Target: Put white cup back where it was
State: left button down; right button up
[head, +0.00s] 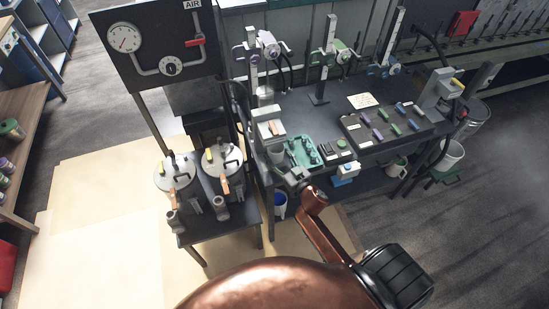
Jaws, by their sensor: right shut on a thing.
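I cannot tell whether the cup touches the bench. Another pale, cup-like thing (265,93) stands below the left spindle post (252,62). My left gripper is not in view.
A green tray (303,152) with parts lies just right of the gripper. Two metal pots (222,158) stand on a lower table at left under a gauge panel (155,45). A bucket (280,204) with blue inside is below the bench edge. Floor at far right is clear.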

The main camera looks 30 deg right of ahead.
aim_at(275, 158)
jog(key=shift+w, duration=0.7)
jog(key=shift+f+b, duration=0.6)
jog(key=shift+f, duration=1.15)
jog(key=shift+f, duration=0.2)
jog(key=o, duration=1.3)
jog(key=shift+r, duration=0.2)
jog(key=s, duration=0.8)
jog(key=s+p, duration=0.1)
jog(key=s, duration=0.3)
jog(key=shift+r, duration=0.3)
